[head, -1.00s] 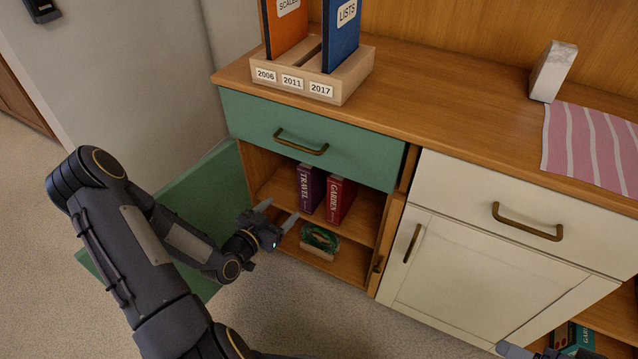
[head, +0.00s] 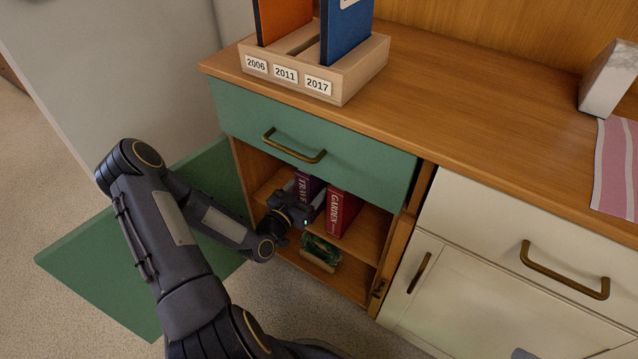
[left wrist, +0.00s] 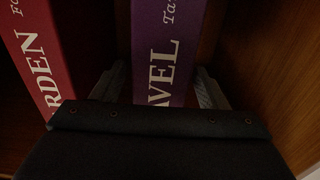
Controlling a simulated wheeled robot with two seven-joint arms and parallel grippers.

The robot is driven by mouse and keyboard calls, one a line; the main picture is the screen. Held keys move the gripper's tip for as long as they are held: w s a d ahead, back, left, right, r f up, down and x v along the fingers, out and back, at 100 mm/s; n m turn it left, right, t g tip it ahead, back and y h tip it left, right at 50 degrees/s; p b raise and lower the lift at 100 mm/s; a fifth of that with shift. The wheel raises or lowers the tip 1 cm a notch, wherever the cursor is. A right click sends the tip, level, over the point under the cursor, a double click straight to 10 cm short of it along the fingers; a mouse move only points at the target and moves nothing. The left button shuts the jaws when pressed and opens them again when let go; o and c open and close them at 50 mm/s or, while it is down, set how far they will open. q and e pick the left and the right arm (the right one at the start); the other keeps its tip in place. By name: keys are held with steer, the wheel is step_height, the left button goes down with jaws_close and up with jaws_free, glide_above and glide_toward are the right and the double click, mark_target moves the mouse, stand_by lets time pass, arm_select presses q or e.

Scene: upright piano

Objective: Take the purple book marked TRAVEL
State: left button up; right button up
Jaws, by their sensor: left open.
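The purple TRAVEL book (head: 303,185) stands upright on the shelf under the green drawer, left of the red GARDEN book (head: 342,212). My left gripper (head: 311,203) is at the shelf opening and hides the book's lower part in the head view. In the left wrist view the purple book (left wrist: 166,50) stands between the two spread fingers of my left gripper (left wrist: 161,85), one on each side. I cannot tell whether they touch it. The red book (left wrist: 45,55) is beside the left finger. Only a grey tip, likely of my right gripper, shows at the bottom right edge.
A green drawer (head: 350,160) hangs above the shelf, and a green door (head: 120,245) stands open at left. A wooden holder (head: 345,92) with folders is on top. The cabinet wall (left wrist: 285,70) is close right in the wrist view.

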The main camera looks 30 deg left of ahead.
arm_select(q)
steer(key=shift+w+d, duration=0.15)
steer(key=shift+w, duration=1.3)
steer(key=c, duration=1.3)
jaws_close()
steer(key=shift+r, duration=0.1)
